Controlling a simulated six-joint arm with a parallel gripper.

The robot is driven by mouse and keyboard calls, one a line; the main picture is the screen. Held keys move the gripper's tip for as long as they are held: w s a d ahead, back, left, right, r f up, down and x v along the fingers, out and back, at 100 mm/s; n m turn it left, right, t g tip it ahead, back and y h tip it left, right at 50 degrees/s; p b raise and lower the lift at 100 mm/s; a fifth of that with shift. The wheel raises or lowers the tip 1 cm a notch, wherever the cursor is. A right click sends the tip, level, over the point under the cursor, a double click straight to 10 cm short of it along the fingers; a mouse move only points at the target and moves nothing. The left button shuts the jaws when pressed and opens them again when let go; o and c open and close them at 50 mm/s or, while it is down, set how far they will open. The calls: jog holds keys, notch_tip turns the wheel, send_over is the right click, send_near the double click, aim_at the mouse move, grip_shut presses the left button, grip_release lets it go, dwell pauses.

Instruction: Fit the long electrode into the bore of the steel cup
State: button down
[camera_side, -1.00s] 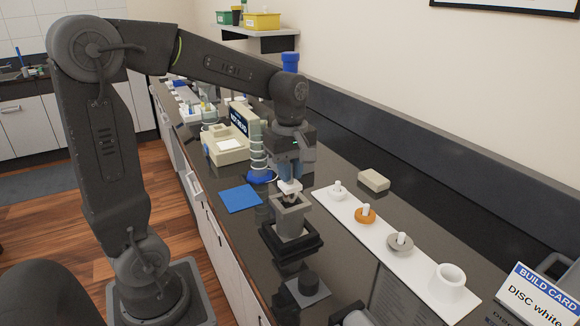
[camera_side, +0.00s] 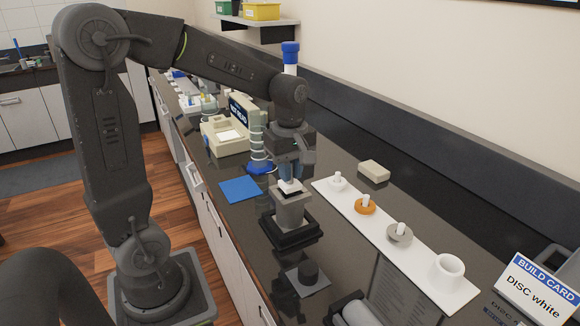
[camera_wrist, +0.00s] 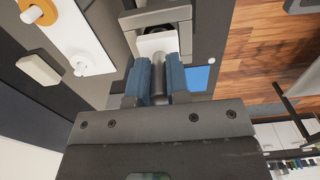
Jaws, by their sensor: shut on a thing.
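My gripper (camera_side: 289,178) is over a grey block-like holder (camera_side: 291,213) on a black base, near the middle of the bench. In the wrist view its two blue fingers (camera_wrist: 161,84) are shut on a grey cylinder, which I take for the long electrode (camera_wrist: 160,66). That white piece also shows in the side view at the top of the holder. I cannot tell how deep the cylinder sits. The steel cup cannot be told clearly; it may be in the holder.
A white strip (camera_side: 417,267) to the right carries a white, an orange and a grey disc, each with a white stem, and a white cup (camera_side: 448,273). A black cylinder (camera_side: 308,271) stands on a grey plate in front. A blue mat (camera_side: 240,190) lies left.

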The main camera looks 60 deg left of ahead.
jog(key=shift+f, duration=1.1)
jog(key=c, duration=1)
grip_release()
notch_tip(320, 180, up, 14)
jog(key=shift+f, duration=0.1)
jog(key=s+d+f+m+t, duration=0.2)
jog(key=s+d+m, duration=0.1)
jog(key=m, duration=0.3)
jog(key=s+d+f+m+t, duration=0.1)
jog(key=s+d+f+m, duration=0.1)
jog(key=m, duration=0.4)
jog(key=s+d+f+m+t, duration=0.2)
jog(key=s+d+m, duration=0.3)
jog(key=s+m, duration=0.1)
jog(key=shift+s+f+t, duration=0.15)
jog(key=shift+s+t, duration=0.15)
jog(key=shift+s, duration=0.05)
